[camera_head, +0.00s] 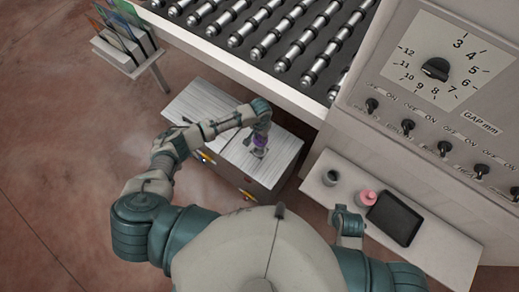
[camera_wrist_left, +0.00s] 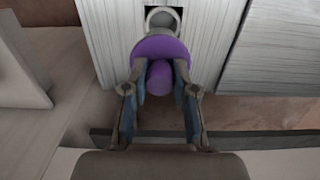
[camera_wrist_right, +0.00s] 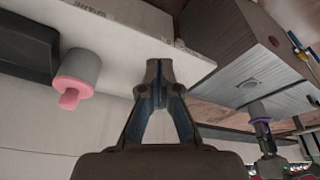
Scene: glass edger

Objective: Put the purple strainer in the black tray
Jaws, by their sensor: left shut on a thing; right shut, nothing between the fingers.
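The purple strainer (camera_wrist_left: 160,50) is in my left gripper (camera_wrist_left: 160,78), whose fingers are shut on its purple stem. In the head view the strainer (camera_head: 262,141) shows as a small purple patch at the end of my left arm, over the pale cabinet top. Purple (camera_wrist_right: 262,122) also shows at my left gripper in the right wrist view. The black tray (camera_head: 396,217) lies on the white shelf at the right. Its dark edge (camera_wrist_right: 25,48) shows in the right wrist view. My right gripper (camera_wrist_right: 160,72) is shut and empty, near the shelf edge.
A dark grey cup (camera_head: 330,177) and a pink-topped grey container (camera_head: 366,198) stand on the white shelf (camera_head: 435,240) left of the tray. The pale cabinet (camera_head: 205,103) is under my left arm. The roller machine (camera_head: 290,45) and control panel (camera_head: 440,80) rise behind.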

